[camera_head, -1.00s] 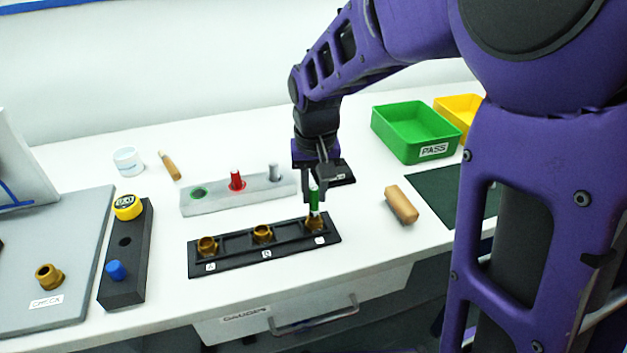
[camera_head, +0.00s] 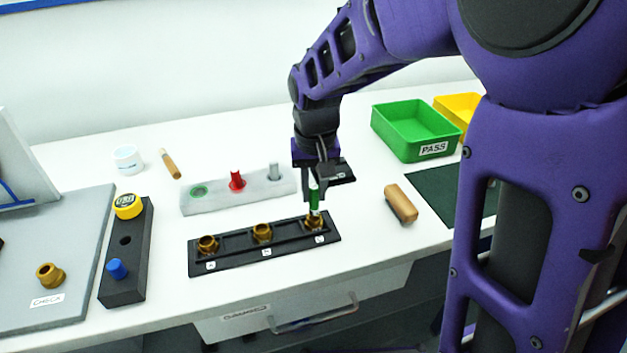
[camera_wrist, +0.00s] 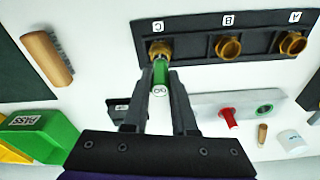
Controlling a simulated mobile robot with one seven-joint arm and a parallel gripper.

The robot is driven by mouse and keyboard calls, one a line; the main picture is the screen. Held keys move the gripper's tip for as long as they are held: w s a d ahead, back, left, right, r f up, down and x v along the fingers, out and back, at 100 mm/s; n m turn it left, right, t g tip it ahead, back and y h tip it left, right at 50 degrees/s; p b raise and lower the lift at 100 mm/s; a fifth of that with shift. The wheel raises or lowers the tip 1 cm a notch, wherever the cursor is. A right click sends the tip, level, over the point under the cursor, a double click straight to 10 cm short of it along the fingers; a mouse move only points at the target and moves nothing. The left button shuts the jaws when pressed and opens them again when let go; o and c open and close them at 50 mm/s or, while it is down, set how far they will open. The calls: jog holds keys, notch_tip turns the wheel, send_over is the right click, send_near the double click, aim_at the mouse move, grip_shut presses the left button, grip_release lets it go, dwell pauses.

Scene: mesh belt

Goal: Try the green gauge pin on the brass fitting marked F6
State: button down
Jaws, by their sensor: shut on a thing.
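The green gauge pin (camera_head: 314,196) is upright in my gripper (camera_head: 314,187), which is shut on it. Its grey lower end is at the mouth of the brass fitting (camera_head: 314,224) at C, the right end of the black rack (camera_head: 225,262). In the wrist view, the pin (camera_wrist: 160,78) lines up with that fitting (camera_wrist: 158,48); I cannot tell how far its tip is inside. Brass fittings also stand at B (camera_head: 262,232) and A (camera_head: 207,244). No F6 mark is readable.
The pale gauge block (camera_head: 215,203) behind holds a red and a grey pin and has an empty green-ringed hole. A green PASS tray (camera_head: 409,148) and a wooden-backed brush (camera_head: 401,204) are to the right. Another brass fitting (camera_head: 49,275) stands on the grey plate at left.

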jog(key=shift+f+b, duration=0.6)
jog(key=shift+f, duration=0.3)
dwell(0.4)
jog(key=shift+r, duration=0.25)
dwell(0.5)
jog(key=shift+r+p, duration=0.5)
jog(key=shift+p, duration=0.15)
jog(key=shift+f, duration=0.45)
dwell(2.8)
jog(key=shift+r, duration=0.4)
jog(key=shift+r+p, duration=0.2)
jog(key=shift+p, duration=0.1)
jog(key=shift+r+p, duration=1.2)
jog(key=shift+r, duration=0.35)
jog(key=shift+r+p, duration=0.45)
jog(key=shift+r, duration=0.95)
